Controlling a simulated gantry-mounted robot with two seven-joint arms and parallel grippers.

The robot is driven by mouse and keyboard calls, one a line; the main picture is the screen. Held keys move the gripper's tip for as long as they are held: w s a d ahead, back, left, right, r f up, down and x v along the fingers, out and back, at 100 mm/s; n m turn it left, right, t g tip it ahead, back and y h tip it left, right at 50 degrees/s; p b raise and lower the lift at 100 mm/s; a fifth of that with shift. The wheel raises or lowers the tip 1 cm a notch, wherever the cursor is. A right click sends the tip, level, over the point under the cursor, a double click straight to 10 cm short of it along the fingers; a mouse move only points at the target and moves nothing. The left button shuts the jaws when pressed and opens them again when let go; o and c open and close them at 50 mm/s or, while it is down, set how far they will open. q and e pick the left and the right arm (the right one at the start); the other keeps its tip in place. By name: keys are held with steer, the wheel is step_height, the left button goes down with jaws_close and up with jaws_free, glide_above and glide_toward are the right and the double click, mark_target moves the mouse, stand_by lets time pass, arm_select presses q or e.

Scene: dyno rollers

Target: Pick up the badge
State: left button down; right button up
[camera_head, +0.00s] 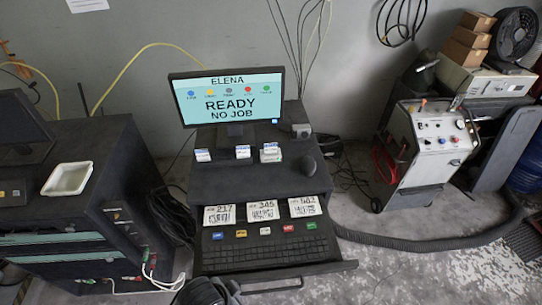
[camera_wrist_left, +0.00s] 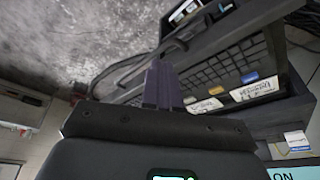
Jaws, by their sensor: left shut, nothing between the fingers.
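Three small white cards with coloured top edges, which look like badges, stand in front of the monitor in the head view: a left one (camera_head: 203,156), a middle one (camera_head: 243,152) and a right one (camera_head: 271,153). I cannot tell which is the task's badge. One such card (camera_wrist_left: 297,140) also shows at the right of the left wrist view, apart from my gripper. My left gripper (camera_wrist_left: 163,68) is shut and empty, with the keyboard drawer beyond its fingers. My right gripper is in neither view.
The monitor (camera_head: 228,98) reads "ELENA, READY, NO JOB". Numbered barcode cards (camera_head: 263,211) lie behind the keyboard (camera_head: 265,252) in the pulled-out drawer. A black mouse (camera_head: 307,165) sits right of the badges. A white tray (camera_head: 67,178) is on the left cabinet. A wheeled machine (camera_head: 430,150) stands right.

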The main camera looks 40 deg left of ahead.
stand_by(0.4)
arm_select(q)
steer(key=c, duration=1.2)
jaws_free()
steer(key=shift+c, duration=0.2)
